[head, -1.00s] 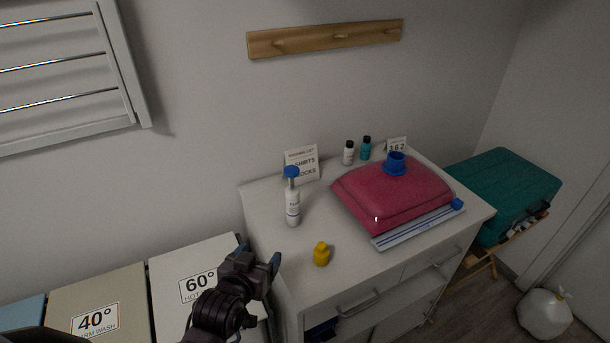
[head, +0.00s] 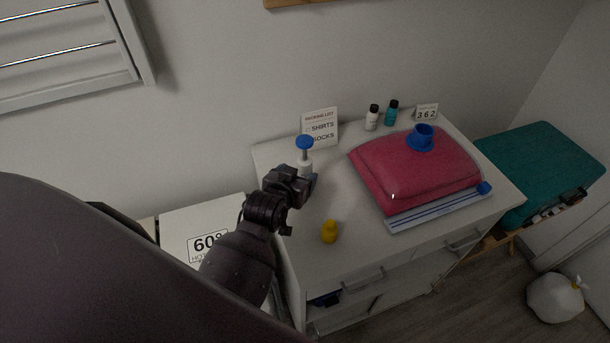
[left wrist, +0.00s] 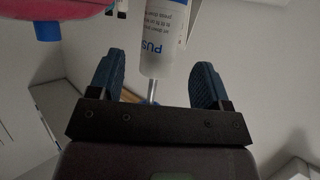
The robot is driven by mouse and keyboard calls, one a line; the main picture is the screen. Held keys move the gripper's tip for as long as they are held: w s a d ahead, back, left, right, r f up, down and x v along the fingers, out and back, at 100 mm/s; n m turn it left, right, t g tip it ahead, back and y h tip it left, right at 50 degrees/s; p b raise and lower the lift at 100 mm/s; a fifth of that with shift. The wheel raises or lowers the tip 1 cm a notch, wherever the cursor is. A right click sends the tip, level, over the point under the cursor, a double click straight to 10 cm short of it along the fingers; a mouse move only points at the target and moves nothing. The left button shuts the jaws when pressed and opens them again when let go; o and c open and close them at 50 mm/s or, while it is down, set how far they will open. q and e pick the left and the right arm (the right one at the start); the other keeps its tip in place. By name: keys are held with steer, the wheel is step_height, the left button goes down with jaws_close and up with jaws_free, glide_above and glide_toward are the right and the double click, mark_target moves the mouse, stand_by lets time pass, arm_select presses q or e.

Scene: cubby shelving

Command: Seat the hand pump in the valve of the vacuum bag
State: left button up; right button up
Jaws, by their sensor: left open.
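The hand pump (head: 305,164), a white cylinder with a blue knob on a thin rod, stands upright on the dresser top. In the left wrist view the pump (left wrist: 165,38) shows its printed white body and rod between the finger pads. My left gripper (left wrist: 157,70) is open, with a finger to each side of the pump; no contact is visible. In the head view the left gripper (head: 306,181) hides the pump's lower part. The vacuum bag (head: 415,172) is a plump red bag at the right, with a blue valve (head: 422,136) on top. My right gripper is out of view.
A white bottle (head: 372,118), a teal bottle (head: 391,113) and a number card (head: 425,113) stand behind the bag. A packing list sign (head: 320,127) stands behind the pump. A teal suitcase (head: 540,170) lies to the right.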

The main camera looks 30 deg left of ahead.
mark_target(302, 174)
arm_select(q)
steer(key=shift+f+p+x, duration=0.25)
steer(key=shift+p+x, duration=0.05)
steer(key=shift+x, duration=2.4)
steer(key=shift+s, duration=0.15)
steer(key=c, duration=1.1)
